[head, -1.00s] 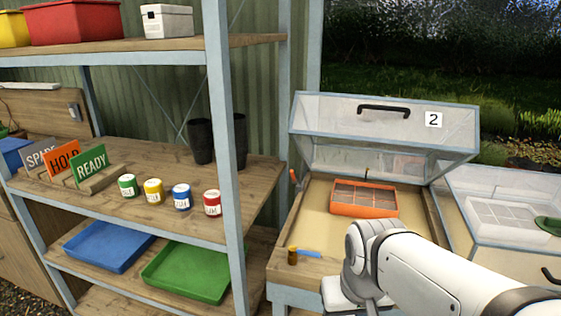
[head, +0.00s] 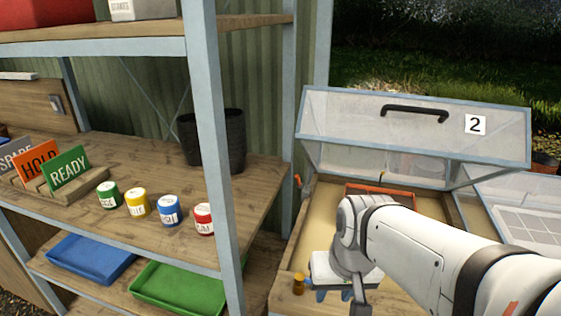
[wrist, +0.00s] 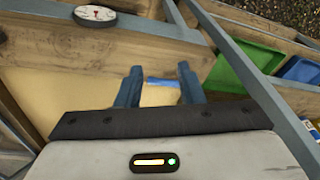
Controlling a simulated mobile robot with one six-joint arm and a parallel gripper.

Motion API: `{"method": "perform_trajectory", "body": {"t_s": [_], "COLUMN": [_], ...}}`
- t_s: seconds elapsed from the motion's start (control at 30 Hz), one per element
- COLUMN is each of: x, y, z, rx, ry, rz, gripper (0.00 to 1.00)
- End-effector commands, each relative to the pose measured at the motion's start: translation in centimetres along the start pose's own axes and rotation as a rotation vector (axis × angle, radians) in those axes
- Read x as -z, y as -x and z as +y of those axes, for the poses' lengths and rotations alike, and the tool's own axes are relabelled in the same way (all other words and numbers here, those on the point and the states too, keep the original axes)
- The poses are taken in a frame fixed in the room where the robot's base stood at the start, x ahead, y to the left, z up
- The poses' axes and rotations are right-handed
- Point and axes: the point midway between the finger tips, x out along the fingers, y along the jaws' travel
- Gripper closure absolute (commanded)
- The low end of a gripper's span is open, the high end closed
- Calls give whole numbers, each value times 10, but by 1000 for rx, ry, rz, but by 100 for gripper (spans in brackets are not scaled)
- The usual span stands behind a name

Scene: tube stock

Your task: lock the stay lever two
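Cold frame two has its clear lid (head: 400,125) raised, with a "2" label and a black handle. A small orange lever (head: 298,181) stands at the left side of the frame, by the lid's lower left corner; I take it for the stay lever, and whether it is locked cannot be told. My gripper (head: 333,295) is low over the frame's front edge, right of a small brass-coloured peg (head: 299,284) and well short of the lever.
An orange tray (head: 380,190) sits inside the frame, partly behind my arm. A shelf post (head: 213,150) stands left of the frame; the shelves hold paint-like tins, signs, a blue tray (head: 85,262) and a green tray (head: 178,285). A round dial (wrist: 95,15) shows in the wrist view.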

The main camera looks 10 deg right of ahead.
Motion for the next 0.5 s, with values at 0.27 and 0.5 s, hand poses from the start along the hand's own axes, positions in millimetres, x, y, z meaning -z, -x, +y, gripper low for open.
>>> {"method": "perform_trajectory", "body": {"t_s": [0.27, 0.5], "x": [49, 134], "y": [-35, -52], "z": [-61, -95], "rx": [361, 731], "ry": [-378, -782], "rz": [-115, -182], "gripper": [66, 66]}}
